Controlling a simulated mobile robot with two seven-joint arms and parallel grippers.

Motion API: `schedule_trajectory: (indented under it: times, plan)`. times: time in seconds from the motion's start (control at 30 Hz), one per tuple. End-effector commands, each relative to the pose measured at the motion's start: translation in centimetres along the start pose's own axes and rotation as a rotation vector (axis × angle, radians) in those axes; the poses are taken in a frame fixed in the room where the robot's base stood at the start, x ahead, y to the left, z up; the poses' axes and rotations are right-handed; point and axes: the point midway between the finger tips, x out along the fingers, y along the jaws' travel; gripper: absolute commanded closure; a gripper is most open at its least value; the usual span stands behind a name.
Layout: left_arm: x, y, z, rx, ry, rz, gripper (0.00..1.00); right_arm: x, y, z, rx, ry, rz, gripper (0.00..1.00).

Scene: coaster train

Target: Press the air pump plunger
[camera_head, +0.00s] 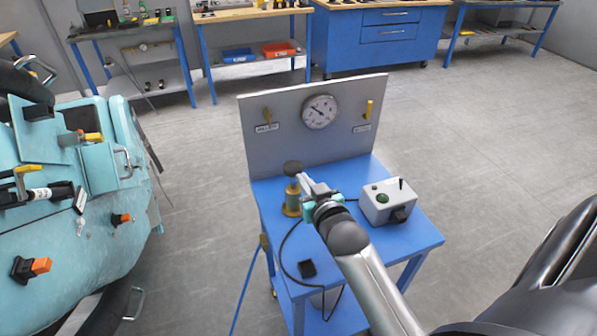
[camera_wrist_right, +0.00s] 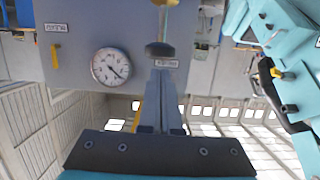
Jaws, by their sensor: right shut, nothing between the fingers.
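The air pump (camera_head: 292,199) is a brass-coloured cylinder standing upright on the blue table, near the panel's left side. Its plunger has a dark round knob (camera_head: 293,167) on top. My right gripper (camera_head: 302,178) is shut and empty, its fingertips close beside the knob on the right. In the right wrist view, the picture is upside down; the knob (camera_wrist_right: 160,50) is just beyond the shut fingertips (camera_wrist_right: 165,72). I cannot tell whether they touch. My left gripper is not in view.
A grey panel (camera_head: 268,147) with a pressure gauge (camera_head: 320,112) and two yellow levers stands behind the pump. A grey control box (camera_head: 388,202) with a green button is to the right on the blue table (camera_head: 415,238). A teal coaster car (camera_head: 60,220) stands at left.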

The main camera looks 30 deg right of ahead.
Motion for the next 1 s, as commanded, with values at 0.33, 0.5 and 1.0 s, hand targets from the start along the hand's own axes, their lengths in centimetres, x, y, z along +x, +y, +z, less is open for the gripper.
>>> schedule_trajectory:
  times: [0.33,0.5,1.0]
  plan:
    - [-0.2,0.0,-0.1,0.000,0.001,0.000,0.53,-3.5,0.0,-0.2,0.000,0.004,0.000,1.00]
    - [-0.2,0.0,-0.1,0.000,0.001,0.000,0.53,-3.8,0.0,-0.2,0.000,0.005,0.000,1.00]
    - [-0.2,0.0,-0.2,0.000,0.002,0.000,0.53,-3.7,0.0,-0.2,0.000,0.006,0.000,1.00]
